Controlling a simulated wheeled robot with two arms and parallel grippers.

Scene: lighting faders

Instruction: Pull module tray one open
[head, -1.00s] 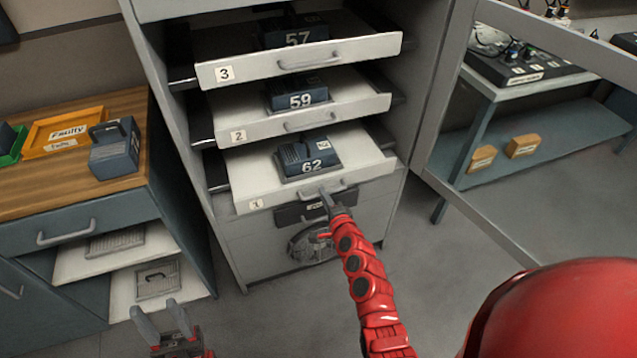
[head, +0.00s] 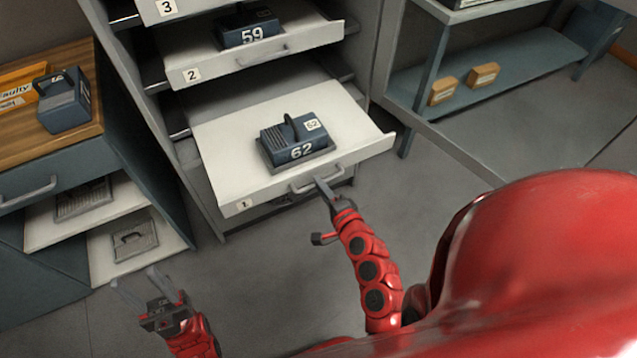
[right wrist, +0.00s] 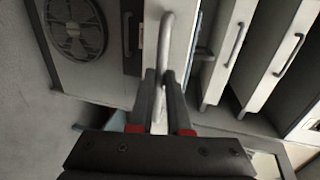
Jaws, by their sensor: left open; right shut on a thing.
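Module tray one (head: 225,185) is the white tray labelled 1, low in the grey cabinet in the head view. It stands well out of the cabinet, further than tray 2. A dark blue module marked 62 (head: 296,142) sits on it. My right gripper (head: 323,187) is shut on the tray's front handle (head: 303,184). In the right wrist view the handle (right wrist: 166,50) runs between the two fingers (right wrist: 160,95). My left gripper (head: 142,285) is open and empty, low at the left, apart from the tray.
Tray 2 (head: 300,45) with module 59 (head: 250,28) is above. A wooden-topped cabinet (head: 40,135) with a blue module (head: 64,100) stands left. A shelf (head: 520,75) with two small boxes is right. Grey floor (head: 440,165) is free beyond tray one's right side.

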